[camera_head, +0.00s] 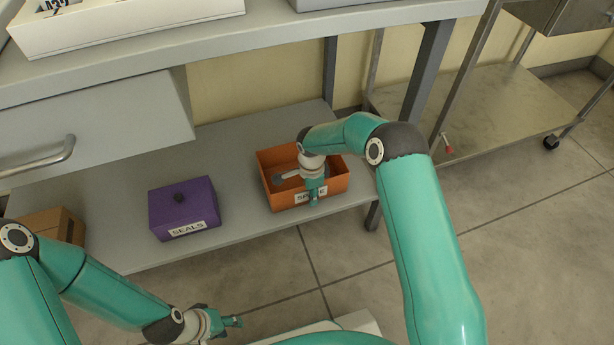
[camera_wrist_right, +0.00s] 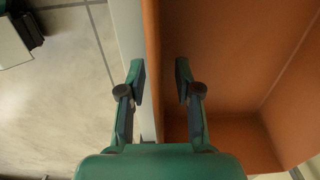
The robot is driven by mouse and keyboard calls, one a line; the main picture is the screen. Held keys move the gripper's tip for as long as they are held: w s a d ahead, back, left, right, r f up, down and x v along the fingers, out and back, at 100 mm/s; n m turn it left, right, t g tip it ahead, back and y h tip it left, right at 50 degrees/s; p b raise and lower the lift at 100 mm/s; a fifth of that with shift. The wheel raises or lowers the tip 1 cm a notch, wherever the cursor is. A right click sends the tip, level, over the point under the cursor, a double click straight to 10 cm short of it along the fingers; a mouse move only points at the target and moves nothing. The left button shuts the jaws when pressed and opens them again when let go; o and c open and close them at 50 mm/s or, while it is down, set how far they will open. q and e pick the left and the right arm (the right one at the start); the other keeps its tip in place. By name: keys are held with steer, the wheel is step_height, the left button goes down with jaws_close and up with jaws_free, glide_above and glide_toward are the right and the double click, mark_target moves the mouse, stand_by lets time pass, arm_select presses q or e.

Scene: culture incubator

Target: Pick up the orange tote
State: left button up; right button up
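The orange tote (camera_head: 338,184) is an open-topped box on the low grey shelf, with a white label on its front wall partly hidden by my right gripper. My right gripper (camera_head: 314,192) is at the middle of that front wall. In the right wrist view, my right gripper (camera_wrist_right: 161,82) is open, with the tote's wall (camera_wrist_right: 151,60) between its fingers, one finger on the inner side and one on the outer side. A gap shows beside the wall. My left gripper (camera_head: 228,322) is low in front of the shelf, away from the tote; its finger opening is unclear.
A purple box (camera_head: 183,208) labelled SEALS and a brown cardboard box (camera_head: 52,222) stand left on the same shelf (camera_head: 120,195). A metal cart (camera_head: 500,100) stands right. Floor in front is clear.

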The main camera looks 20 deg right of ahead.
steer(key=shift+c, duration=0.3)
jaws_close()
steer(key=shift+r, duration=0.2)
